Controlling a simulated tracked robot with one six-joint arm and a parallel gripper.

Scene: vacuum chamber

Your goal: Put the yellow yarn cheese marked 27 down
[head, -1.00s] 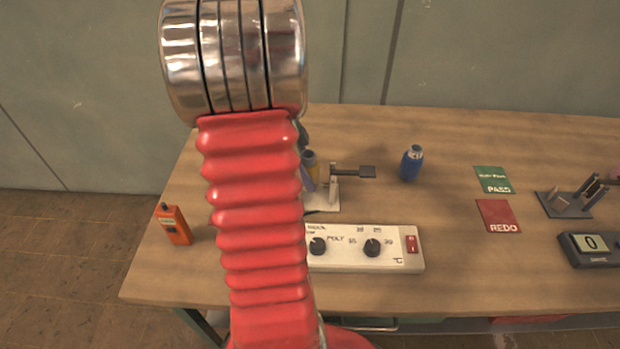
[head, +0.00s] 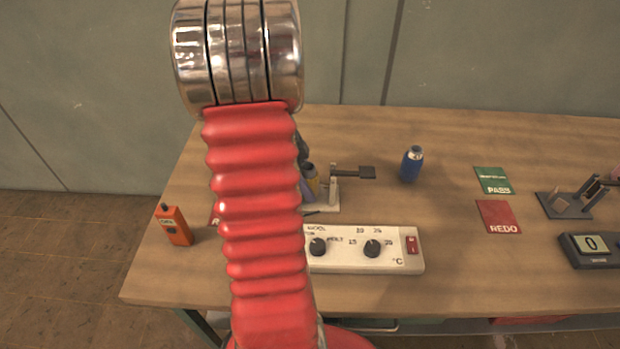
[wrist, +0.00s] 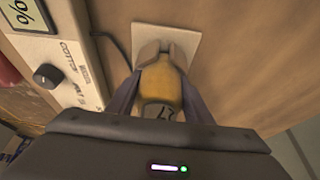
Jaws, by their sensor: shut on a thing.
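The yellow yarn cheese (wrist: 162,85) is between the two dark fingers of my gripper (wrist: 160,92) in the wrist view. In the head view, only a sliver of the yellow cheese (head: 313,182) shows beside my red arm, which hides most of my gripper. Beyond the cheese is the white base plate (wrist: 193,42) of a small stand; it also shows in the head view (head: 326,205). I cannot tell whether the cheese touches the plate.
A white control box (head: 365,262) with knobs stands in front of the stand. A blue bottle (head: 411,165) stands to the right, with green PASS (head: 493,180) and red REDO (head: 498,216) cards beyond. An orange handheld device (head: 174,226) is at left. Table between bottle and cards is clear.

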